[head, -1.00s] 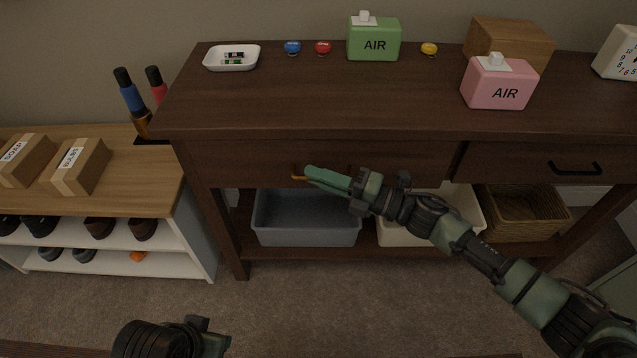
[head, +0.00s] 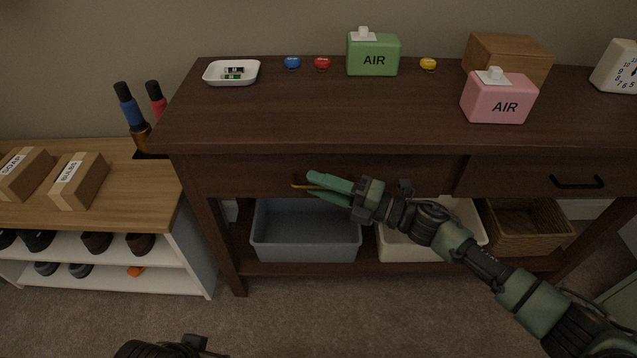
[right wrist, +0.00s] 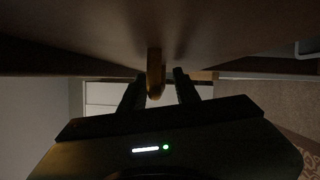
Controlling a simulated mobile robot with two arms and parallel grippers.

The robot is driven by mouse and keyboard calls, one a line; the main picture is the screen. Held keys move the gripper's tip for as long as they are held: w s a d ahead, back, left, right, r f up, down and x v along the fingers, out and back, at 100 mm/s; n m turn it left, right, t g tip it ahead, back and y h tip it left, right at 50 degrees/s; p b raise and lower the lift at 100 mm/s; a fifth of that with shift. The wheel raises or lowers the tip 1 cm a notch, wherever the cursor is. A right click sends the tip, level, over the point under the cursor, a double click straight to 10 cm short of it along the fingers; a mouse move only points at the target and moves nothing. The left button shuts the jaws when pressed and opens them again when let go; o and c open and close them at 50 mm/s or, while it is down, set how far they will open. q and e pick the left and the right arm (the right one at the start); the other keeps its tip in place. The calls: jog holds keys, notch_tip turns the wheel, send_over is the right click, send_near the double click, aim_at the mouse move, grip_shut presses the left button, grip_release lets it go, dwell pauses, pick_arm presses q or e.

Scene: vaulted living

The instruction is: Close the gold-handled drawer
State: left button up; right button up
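The gold-handled drawer (head: 240,174) is the left one in the dark wooden console table. Its front looks about level with the table's frame in the head view, with no clear gap to be seen. The gold handle (head: 300,187) shows just left of and below my right gripper's fingertips (head: 312,183). In the right wrist view the handle (right wrist: 155,72) lies between the two dark fingers (right wrist: 159,80), with a small gap on each side. My right gripper is open around it. Part of my left arm shows at the bottom edge of the head view; its gripper is out of view.
A second drawer (head: 540,177) has a black handle. On the tabletop (head: 290,115) stand a white tray (head: 232,80), a green AIR box (head: 373,57), a pink AIR box (head: 497,100) and a wooden box (head: 508,55). A grey bin (head: 305,235) and a wicker basket (head: 525,228) sit below.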

jog(key=v, duration=0.7)
jog(key=shift+d, duration=0.15)
